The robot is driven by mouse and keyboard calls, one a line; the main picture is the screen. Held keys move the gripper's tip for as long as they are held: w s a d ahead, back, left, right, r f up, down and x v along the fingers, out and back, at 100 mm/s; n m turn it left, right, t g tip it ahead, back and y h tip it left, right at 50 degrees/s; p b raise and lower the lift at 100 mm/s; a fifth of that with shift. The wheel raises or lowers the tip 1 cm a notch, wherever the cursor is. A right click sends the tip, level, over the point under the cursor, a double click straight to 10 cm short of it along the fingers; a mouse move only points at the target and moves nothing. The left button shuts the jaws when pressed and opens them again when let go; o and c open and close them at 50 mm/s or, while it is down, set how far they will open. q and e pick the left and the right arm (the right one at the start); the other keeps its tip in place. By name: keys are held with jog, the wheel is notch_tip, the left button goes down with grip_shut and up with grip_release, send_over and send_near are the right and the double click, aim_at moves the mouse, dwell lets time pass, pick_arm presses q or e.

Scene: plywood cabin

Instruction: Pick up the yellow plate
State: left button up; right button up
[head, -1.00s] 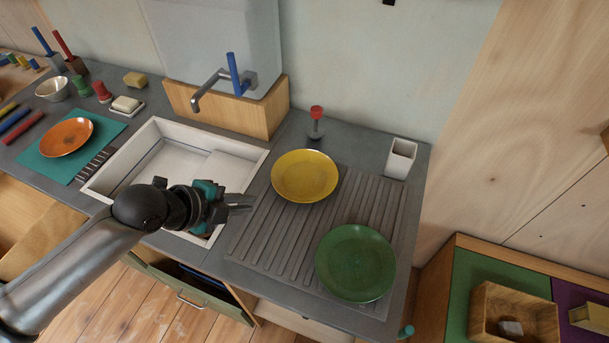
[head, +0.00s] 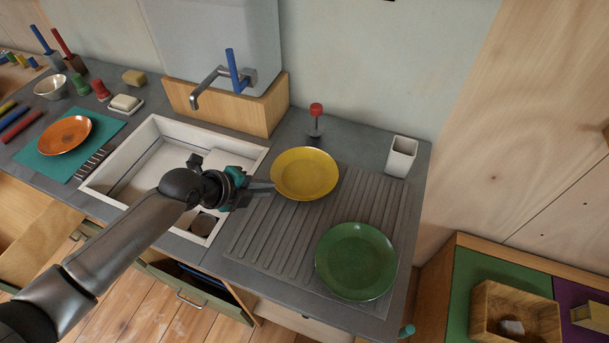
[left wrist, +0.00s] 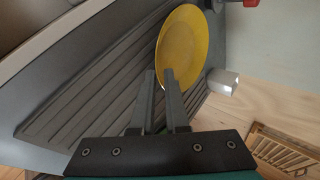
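The yellow plate (head: 305,173) lies at the back left of the grooved drainboard (head: 262,232), right of the sink. My left gripper (head: 271,186) is at the plate's left rim, its fingers pointing right toward it. In the left wrist view the fingertips (left wrist: 159,74) are apart, with a narrow gap between them. The yellow plate (left wrist: 184,45) shows just beyond and behind the tips there. I cannot tell whether its rim is between the fingers or touching them. My right gripper is not in view.
A green plate (head: 356,262) lies at the front right of the drainboard. A white cup (head: 401,157) stands at the back right. A red-topped plunger-like tool (head: 316,120) stands behind the yellow plate. The sink (head: 150,140) and faucet (head: 207,86) are to the left.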

aim_at(281, 188)
pick_arm(q)
jog(key=shift+x, duration=2.8)
jog(key=shift+s+d, duration=0.1)
grip_shut()
